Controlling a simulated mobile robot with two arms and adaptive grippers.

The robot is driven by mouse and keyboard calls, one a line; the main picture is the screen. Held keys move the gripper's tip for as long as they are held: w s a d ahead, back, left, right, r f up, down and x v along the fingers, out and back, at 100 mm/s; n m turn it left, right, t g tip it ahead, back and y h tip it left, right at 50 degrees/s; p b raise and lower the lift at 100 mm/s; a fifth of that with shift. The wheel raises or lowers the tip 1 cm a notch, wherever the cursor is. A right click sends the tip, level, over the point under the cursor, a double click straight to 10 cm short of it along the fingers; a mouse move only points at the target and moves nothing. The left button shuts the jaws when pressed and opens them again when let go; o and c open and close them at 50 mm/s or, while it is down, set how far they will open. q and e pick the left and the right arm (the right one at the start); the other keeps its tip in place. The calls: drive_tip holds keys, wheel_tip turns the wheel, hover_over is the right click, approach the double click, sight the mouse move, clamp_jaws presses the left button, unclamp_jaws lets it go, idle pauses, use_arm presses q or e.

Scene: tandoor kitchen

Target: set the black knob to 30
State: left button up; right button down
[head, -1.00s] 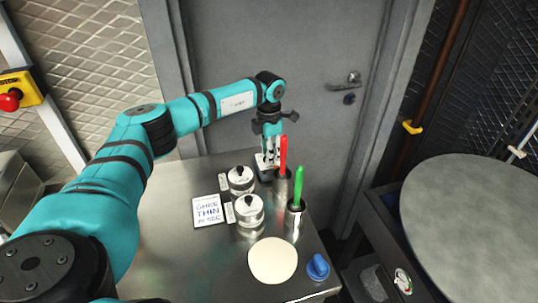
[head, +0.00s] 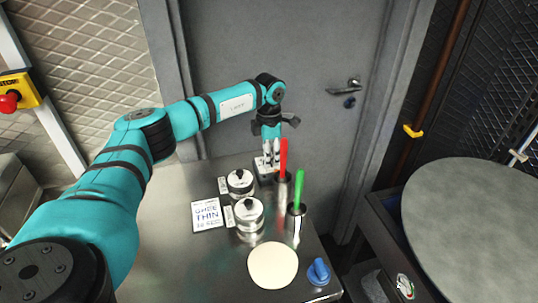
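My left gripper (head: 270,158) points straight down at the back edge of the steel counter. Its fingertips are at a small dark device with a pale face (head: 262,168). The black knob cannot be made out; it may be hidden by the fingers there. Whether the fingers are open or shut on anything is too small to tell. My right gripper is not in view.
Two steel pots with black-topped lids (head: 249,215) stand left of holders with a red handle (head: 284,158) and a green handle (head: 299,190). A handwritten card (head: 207,215) and a dough disc (head: 273,265) lie on the counter (head: 180,260). A round grey top (head: 470,230) is at right.

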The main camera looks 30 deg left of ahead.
use_arm(q)
drive_tip(key=o, duration=0.3)
drive_tip(key=shift+o, duration=0.2)
wheel_tip(320, 180, up, 12)
idle(0.4)
idle(0.3)
